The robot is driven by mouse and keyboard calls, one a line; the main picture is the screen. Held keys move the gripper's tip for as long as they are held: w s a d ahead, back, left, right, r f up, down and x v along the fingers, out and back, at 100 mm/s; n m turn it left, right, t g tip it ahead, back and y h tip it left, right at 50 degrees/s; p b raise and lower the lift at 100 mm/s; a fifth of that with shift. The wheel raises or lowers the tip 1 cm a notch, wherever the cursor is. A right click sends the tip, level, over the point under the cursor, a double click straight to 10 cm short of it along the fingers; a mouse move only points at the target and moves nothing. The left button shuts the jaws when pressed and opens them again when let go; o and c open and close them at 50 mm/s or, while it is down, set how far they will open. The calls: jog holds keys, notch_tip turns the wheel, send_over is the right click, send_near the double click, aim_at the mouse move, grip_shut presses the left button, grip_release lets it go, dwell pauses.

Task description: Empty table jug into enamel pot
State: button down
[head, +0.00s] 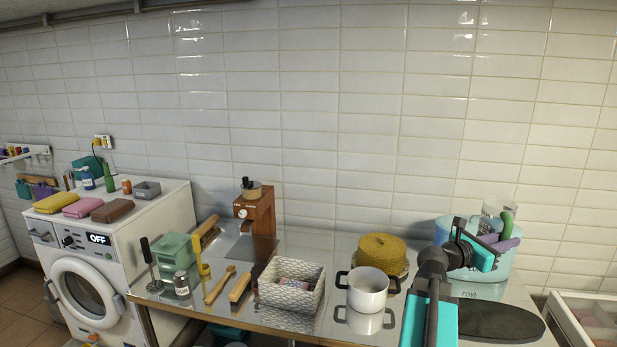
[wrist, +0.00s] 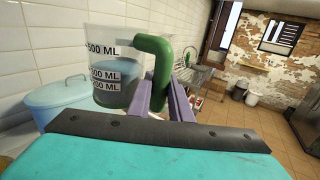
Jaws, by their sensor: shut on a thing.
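The clear jug (wrist: 108,82) has a green handle and ML marks, and it stands upright in the wrist view. A blue-green tint shows in its lower part; I cannot tell how much is liquid. My gripper (wrist: 172,95) has purple fingers shut on the green handle. In the head view the gripper (head: 507,243) holds the jug (head: 494,206) up at the right, in front of the wall. The white enamel pot (head: 367,290) with dark side handles stands on the metal table, left of and below the jug. The inside bottom of the pot is hidden.
A pale blue tub (head: 494,271) stands behind my gripper. A yellow round thing (head: 382,252) sits behind the pot, and a woven basket (head: 291,303) stands left of it. A dark oval board (head: 500,322) lies at the right. A brown coffee machine (head: 256,215) stands further left.

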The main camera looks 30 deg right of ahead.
aim_at(488, 221)
jog(key=w+r, duration=0.1)
jog(key=w, duration=0.1)
jog(key=w+a+p, duration=0.1)
jog(key=w, duration=0.2)
jog(key=w+a+r, duration=0.1)
jog(key=w, duration=0.1)
jog(key=shift+w+a+r, duration=0.2)
jog(key=shift+w+r, duration=0.1)
jog(key=shift+f, duration=0.1)
jog(key=shift+s, duration=0.1)
